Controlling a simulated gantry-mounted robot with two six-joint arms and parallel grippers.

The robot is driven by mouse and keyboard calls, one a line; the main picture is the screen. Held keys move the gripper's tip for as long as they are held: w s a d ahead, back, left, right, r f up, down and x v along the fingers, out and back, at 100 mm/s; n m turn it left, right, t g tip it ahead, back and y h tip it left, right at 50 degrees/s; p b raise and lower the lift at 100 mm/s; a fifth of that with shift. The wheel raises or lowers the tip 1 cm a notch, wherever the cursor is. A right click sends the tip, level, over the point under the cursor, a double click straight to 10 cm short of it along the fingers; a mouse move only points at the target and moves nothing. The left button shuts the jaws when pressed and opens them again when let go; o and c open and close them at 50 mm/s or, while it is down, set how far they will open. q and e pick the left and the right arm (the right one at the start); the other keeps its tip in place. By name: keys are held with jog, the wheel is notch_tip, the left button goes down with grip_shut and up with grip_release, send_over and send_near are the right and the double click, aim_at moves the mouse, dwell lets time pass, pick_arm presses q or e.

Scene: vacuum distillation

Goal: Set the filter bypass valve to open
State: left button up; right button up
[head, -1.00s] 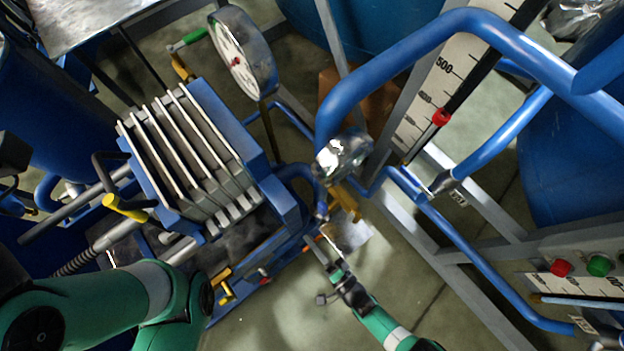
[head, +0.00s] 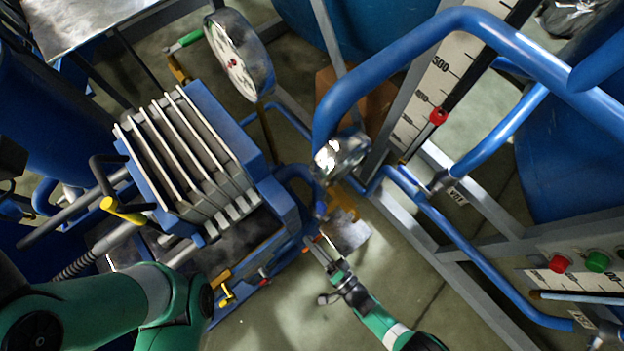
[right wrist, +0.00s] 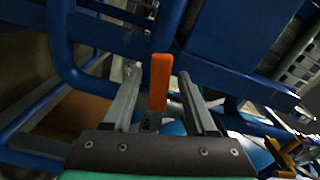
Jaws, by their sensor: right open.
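An orange valve handle (right wrist: 160,82) stands upright in the right wrist view, between the two grey fingers of my right gripper (right wrist: 155,90). The fingers are open, with a gap on either side of the handle. No label shows that names it as the filter bypass valve. In the head view my right gripper (head: 317,248) reaches up from the bottom to the lower right corner of the blue filter unit, with a small orange tip between its fingers. My left arm (head: 110,305) crosses the lower left; its gripper is not visible.
The plate filter (head: 190,150) with its blue frame stands left of the gripper. A yellow-handled valve (head: 122,211) is on its left, and a yellow valve (head: 224,287) below. A blue pipe (head: 390,70) and a round gauge (head: 240,55) stand above.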

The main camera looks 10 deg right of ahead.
jog(key=p+v, duration=0.1)
jog(key=v, duration=1)
jog(key=shift+s, duration=0.15)
